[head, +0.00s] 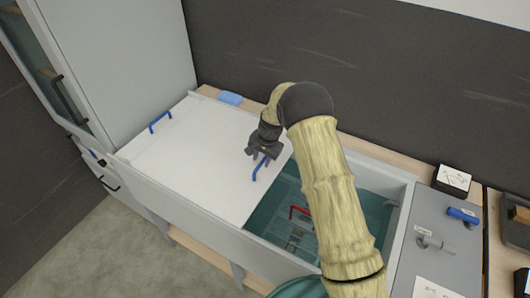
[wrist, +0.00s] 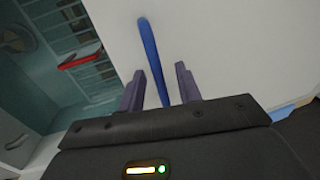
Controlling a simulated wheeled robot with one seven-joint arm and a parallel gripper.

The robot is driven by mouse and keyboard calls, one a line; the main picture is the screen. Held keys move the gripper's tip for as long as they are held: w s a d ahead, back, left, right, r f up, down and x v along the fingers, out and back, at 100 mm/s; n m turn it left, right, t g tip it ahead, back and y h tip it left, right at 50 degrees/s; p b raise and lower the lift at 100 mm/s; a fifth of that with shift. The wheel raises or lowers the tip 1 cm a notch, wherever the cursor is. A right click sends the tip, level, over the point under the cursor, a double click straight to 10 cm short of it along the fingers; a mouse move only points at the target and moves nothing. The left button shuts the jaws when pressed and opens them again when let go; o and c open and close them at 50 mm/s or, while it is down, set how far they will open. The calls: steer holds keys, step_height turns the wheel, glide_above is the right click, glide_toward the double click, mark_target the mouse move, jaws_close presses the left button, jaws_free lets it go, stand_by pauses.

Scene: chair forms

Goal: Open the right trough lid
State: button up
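White lid panels (head: 190,150) cover the left and middle of the long grey trough (head: 400,190). One blue handle (head: 160,122) stands near the left end. Another blue handle (head: 261,168) stands near the panels' right edge, beside the open right part of the trough. My gripper (head: 264,152) is at this right handle. In the wrist view, my gripper (wrist: 159,70) has its two fingers apart, with the blue handle (wrist: 149,50) running between them. Gaps show on both sides of the handle. My arm hides part of the trough's right side.
Inside the open teal part lie a red-handled item (head: 300,211) and racks. A grey panel (head: 440,240) with a blue lever (head: 463,215) and a gauge (head: 453,179) stands at right. A tall grey cabinet (head: 120,60) rises at left. A blue item (head: 230,98) lies on the back ledge.

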steer(key=shift+w+d+r, duration=0.15)
steer(key=shift+d+r, duration=0.15)
steer(key=shift+r, duration=0.3)
step_height(320, 180, up, 16)
steer(key=s+d+b, duration=0.1)
steer(key=d+b, duration=0.1)
steer(key=b, duration=0.1)
steer(key=shift+s+d+f, duration=0.15)
steer(key=shift+s, duration=0.2)
steer(key=s+d+n, duration=0.1)
steer(key=s+d, duration=0.4)
steer(key=s, duration=0.4)
steer(key=s+d+f+n+t+h, duration=0.1)
steer(key=s+d+n, duration=0.1)
steer(key=s+d, duration=0.4)
steer(key=s+d+f+n+h, duration=0.1)
steer(key=s+d, duration=0.5)
steer(key=s, duration=0.6)
steer(key=shift+d+f+n+t, duration=0.15)
steer(key=shift+n+t, duration=0.15)
steer(key=shift+n, duration=0.3)
steer(key=shift+w, duration=0.15)
